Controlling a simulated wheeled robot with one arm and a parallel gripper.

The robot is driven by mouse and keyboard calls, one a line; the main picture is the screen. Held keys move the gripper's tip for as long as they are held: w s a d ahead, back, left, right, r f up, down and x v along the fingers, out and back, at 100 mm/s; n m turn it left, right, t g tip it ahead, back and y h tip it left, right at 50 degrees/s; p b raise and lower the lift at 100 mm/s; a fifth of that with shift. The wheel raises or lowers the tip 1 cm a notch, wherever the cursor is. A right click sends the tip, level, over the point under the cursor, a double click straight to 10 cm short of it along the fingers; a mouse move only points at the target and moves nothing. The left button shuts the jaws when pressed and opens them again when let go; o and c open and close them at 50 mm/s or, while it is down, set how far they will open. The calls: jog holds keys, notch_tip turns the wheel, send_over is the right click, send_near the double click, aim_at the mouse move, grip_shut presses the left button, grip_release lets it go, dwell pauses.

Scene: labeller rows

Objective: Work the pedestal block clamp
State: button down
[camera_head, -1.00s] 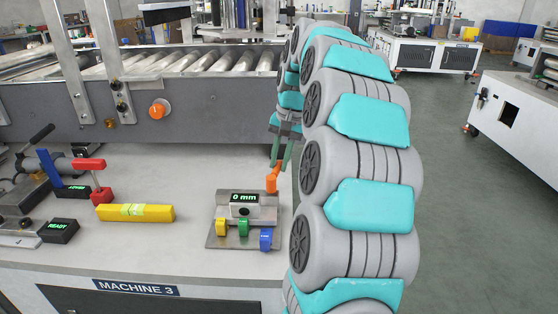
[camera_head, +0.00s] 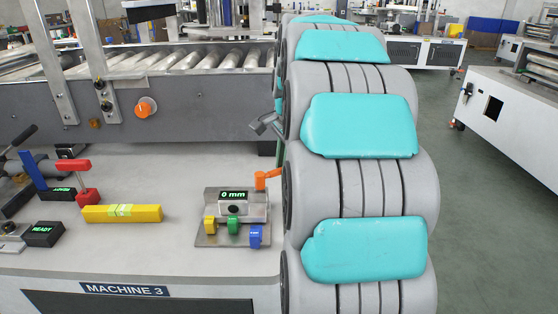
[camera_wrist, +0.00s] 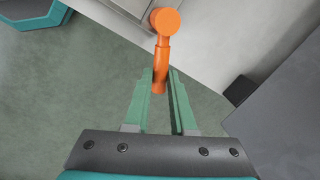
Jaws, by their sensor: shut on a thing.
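The grey block clamp (camera_head: 231,212) stands on a metal plate (camera_head: 214,240) on the bench, with a display reading 0 mm. Yellow (camera_head: 210,225), green (camera_head: 233,226) and blue (camera_head: 256,236) tabs line its front. Its orange lever (camera_head: 262,178) is at the right end, with the arm sticking out to the right toward my arm. In the wrist view the lever (camera_wrist: 163,52) shows a round hub at the top and a handle reaching down between my fingers. My gripper (camera_wrist: 160,82) is shut on that handle. In the head view my own arm hides the gripper.
A yellow bar (camera_head: 95,214) lies left of the clamp beside a red-handled clamp (camera_head: 86,190). A READY box (camera_head: 43,234) sits further left. A roller conveyor (camera_head: 180,90) with an orange knob (camera_head: 146,107) runs behind. Open floor (camera_head: 480,230) lies to the right.

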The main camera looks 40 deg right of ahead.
jog(key=shift+s+a+m+h+p, duration=0.25)
jog(key=shift+s+m, duration=0.4)
jog(key=shift+m, duration=0.6)
jog(key=shift+s+a+m+h+p, duration=0.15)
jog(key=shift+s+a+m+p, duration=0.35)
jog(key=shift+m, duration=0.75)
jog(key=shift+s+d, duration=0.1)
jog(key=shift+d, duration=0.05)
jog(key=c, duration=0.8)
grip_release()
jog(key=shift+o, duration=0.2)
jog(key=shift+r, duration=0.15)
jog(key=v, duration=0.7)
jog(key=shift+r+b, duration=0.3)
jog(key=shift+b, duration=0.05)
